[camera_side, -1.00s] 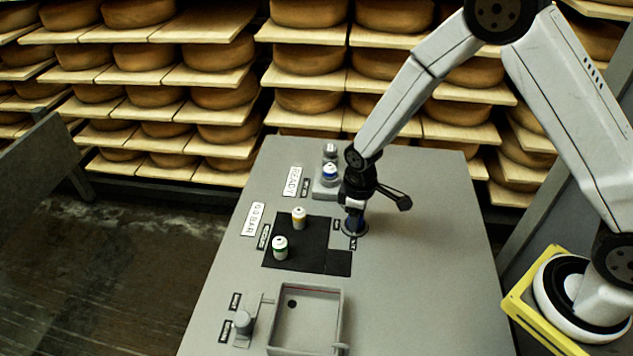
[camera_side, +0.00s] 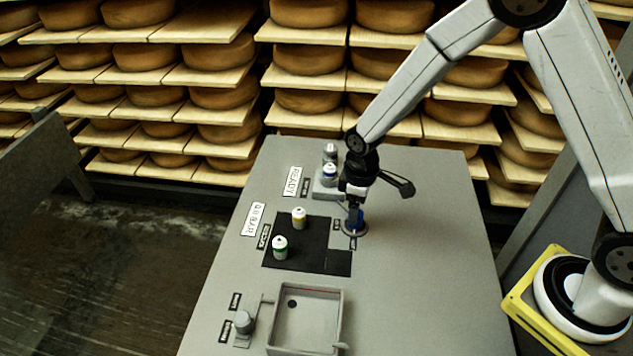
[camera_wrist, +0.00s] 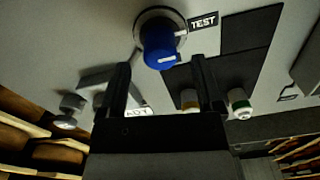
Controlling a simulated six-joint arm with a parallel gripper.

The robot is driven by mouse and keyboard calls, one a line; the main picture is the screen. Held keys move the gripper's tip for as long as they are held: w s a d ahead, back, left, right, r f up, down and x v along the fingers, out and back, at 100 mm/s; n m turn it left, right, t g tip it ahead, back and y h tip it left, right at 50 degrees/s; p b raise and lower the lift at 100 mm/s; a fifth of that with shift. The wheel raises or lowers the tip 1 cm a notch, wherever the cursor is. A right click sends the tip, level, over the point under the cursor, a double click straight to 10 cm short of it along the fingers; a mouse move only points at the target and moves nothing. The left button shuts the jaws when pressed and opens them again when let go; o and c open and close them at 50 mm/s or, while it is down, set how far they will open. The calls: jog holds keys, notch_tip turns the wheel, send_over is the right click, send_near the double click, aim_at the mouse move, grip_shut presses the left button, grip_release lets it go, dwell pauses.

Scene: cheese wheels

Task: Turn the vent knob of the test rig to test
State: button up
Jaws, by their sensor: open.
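The blue vent knob (camera_side: 356,219) stands on a round grey base on the grey panel, right of the black mat. In the wrist view the blue knob (camera_wrist: 160,44) is just beyond my fingertips, and a white mark at its right edge is on the side of the TEST label (camera_wrist: 203,22). A second white mark shows on its near face. My gripper (camera_side: 355,203) points down above the knob. In the wrist view my gripper (camera_wrist: 160,72) is open, its fingers apart with nothing held between them.
A yellow-banded canister (camera_side: 299,218) and a green-banded canister (camera_side: 281,247) stand on the black mat (camera_side: 312,260). A blue-banded canister (camera_side: 329,175) stands on a grey block by the READY sign (camera_side: 292,181). An open grey tray (camera_side: 306,318) and a grey knob (camera_side: 243,322) are nearer the front.

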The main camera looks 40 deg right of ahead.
aim_at(361, 213)
jog(key=shift+r, duration=2.15)
jog(key=shift+s+d+r+m, duration=0.3)
jog(key=shift+s+d+r, duration=0.05)
jog(key=shift+s+r, duration=0.1)
jog(key=s+d+r+m+t, duration=0.1)
jog(key=s+d+r+m, duration=0.1)
jog(key=s, duration=0.4)
jog(key=s+d+r+m+t, duration=0.1)
jog(key=s+d+r+m, duration=0.2)
jog(key=s+m, duration=0.1)
jog(key=shift+s+d+r+t, duration=0.3)
jog(key=shift+s+d+r, duration=0.05)
jog(key=shift+s, duration=0.5)
